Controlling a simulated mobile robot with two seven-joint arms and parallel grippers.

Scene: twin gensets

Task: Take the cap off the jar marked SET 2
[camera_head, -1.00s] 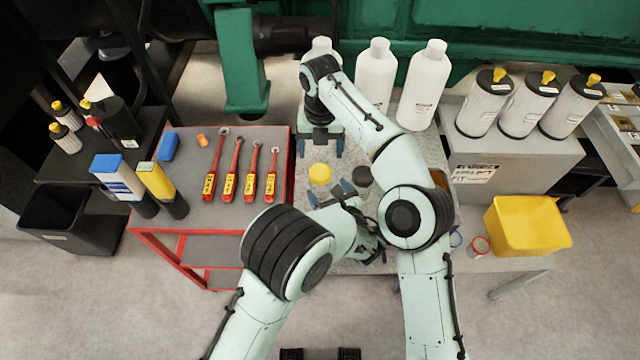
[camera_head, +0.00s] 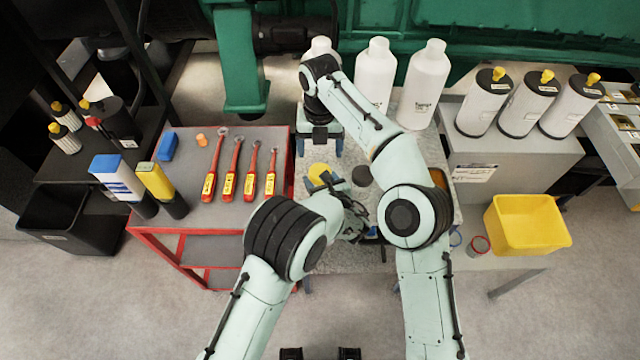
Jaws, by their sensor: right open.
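A yellow round cap (camera_head: 318,170) shows on the light worktable, with its near side covered by my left gripper. A dark round cap (camera_head: 361,175) sits to its right. I cannot read any SET marking, and the jar bodies are hidden from above. My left gripper (camera_head: 326,184) is low at the near edge of the yellow cap; whether its fingers touch the cap, and how far apart they are, is unclear. My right gripper (camera_head: 323,148) points down beyond the yellow cap, open and empty, its two blue fingertips apart.
A red-framed cart (camera_head: 215,140) with several red-and-yellow screwdrivers stands to the left. White bottles (camera_head: 375,72) stand behind my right arm. Filter cylinders (camera_head: 527,105) and a yellow bin (camera_head: 527,225) are to the right. Green machinery (camera_head: 470,45) closes off the back.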

